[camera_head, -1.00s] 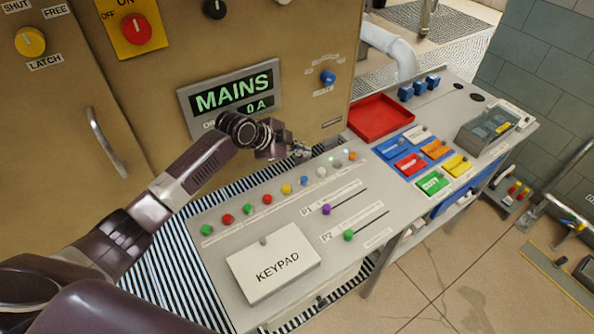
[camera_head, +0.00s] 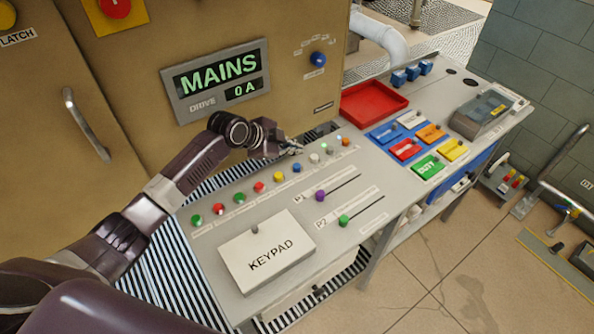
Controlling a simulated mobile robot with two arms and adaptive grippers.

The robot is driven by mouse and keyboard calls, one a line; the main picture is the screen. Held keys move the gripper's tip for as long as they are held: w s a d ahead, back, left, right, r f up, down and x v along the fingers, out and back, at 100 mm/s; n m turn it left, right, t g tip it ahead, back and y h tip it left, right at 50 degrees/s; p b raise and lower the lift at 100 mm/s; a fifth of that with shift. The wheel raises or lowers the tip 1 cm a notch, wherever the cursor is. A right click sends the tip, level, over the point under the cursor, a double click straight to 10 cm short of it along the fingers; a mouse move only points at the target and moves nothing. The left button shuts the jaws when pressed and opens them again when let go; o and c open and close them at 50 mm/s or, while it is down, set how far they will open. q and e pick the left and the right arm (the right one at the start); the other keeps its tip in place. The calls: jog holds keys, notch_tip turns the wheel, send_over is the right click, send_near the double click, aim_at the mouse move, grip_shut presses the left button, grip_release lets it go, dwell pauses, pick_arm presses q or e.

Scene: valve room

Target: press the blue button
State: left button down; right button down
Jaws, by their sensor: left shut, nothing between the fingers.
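The blue button (camera_head: 297,167) is a small round knob in a slanted row of coloured buttons on the grey console. It sits between the yellow button (camera_head: 279,176) and a white button (camera_head: 314,158). My left gripper (camera_head: 296,148) is shut and empty. In the picture its fingertips are just above the blue button, at the back of the row, and apart from it. The exact height above the console cannot be told. My right gripper is not in view.
A keypad cover (camera_head: 266,252) and two sliders, purple (camera_head: 320,196) and green (camera_head: 343,221), lie in front of the row. A red tray (camera_head: 374,104) and coloured blocks are to the right. The tan cabinet (camera_head: 150,147) stands behind.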

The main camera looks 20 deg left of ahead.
aim_at(295, 167)
pick_arm(q)
notch_tip(295, 167, down, 4)
jog(key=shift+r+b, duration=0.2)
jog(key=shift+b, duration=0.75)
jog(key=shift+f, duration=0.1)
dwell(0.5)
jog(key=shift+f+b, duration=0.3)
jog(key=shift+f, duration=0.05)
